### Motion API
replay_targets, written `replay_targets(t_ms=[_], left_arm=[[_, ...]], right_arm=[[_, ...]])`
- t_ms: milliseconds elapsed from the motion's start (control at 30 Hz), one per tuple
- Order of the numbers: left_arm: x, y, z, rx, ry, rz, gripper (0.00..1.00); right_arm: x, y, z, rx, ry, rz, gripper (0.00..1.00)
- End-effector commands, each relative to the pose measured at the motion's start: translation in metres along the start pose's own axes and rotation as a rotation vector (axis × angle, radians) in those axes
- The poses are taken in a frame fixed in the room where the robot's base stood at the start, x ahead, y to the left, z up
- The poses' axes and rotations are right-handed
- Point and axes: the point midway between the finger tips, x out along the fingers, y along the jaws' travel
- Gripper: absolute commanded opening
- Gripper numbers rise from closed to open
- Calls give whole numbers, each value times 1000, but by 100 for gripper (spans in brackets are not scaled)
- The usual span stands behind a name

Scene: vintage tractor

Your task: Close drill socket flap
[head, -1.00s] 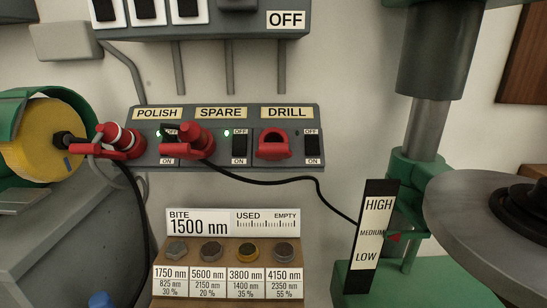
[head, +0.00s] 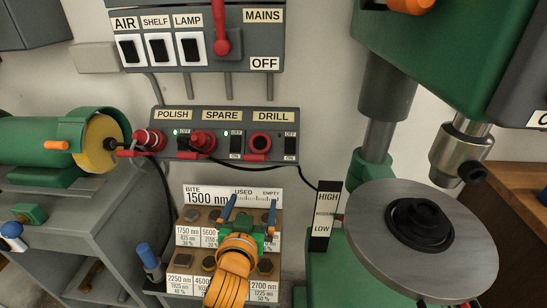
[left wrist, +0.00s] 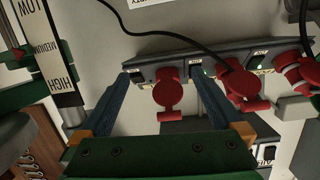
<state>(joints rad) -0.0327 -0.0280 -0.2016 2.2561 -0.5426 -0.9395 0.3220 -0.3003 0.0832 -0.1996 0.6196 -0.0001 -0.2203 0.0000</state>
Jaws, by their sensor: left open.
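The drill socket (head: 259,142) is a red ring with a dark opening at the right of the grey socket panel, under the DRILL label. Its red flap (head: 257,157) hangs open below the ring. My left gripper (head: 250,207) is open and empty, in front of the bite rack and below the panel. In the left wrist view, which is upside down, its blue fingers (left wrist: 161,77) stand either side of the red drill socket (left wrist: 168,93) in the picture. Whether they touch anything there cannot be told. My right gripper is out of view.
Red plugs sit in the POLISH (head: 149,140) and SPARE (head: 203,141) sockets. A black cord (head: 275,178) hangs from the SPARE plug toward the drill press. The speed plate (head: 325,215) and round drill table (head: 370,245) stand to the right. The bite rack (head: 215,190) is below.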

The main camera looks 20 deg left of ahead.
Motion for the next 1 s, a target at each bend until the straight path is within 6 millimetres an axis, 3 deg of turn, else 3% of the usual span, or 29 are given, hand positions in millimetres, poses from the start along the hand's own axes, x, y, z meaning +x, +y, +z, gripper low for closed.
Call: replay_targets(t_ms=[33, 100, 200, 500, 833, 867, 1000], left_arm=[[-6, -6, -39, -32, 82, -20, 100], [-12, -12, -69, -66, 162, -44, 100], [-10, -16, -85, -81, 204, -58, 100], [44, -19, -94, -78, 202, -58, 100], [54, -20, -94, -80, 199, -56, 100], [54, -20, -94, -80, 199, -56, 95], [54, -20, -94, -80, 199, -56, 57]], right_arm=[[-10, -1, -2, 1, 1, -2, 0], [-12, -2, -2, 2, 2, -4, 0], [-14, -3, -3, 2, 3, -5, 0], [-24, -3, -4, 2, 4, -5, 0], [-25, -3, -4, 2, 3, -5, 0], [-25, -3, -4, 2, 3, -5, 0], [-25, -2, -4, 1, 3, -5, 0]])
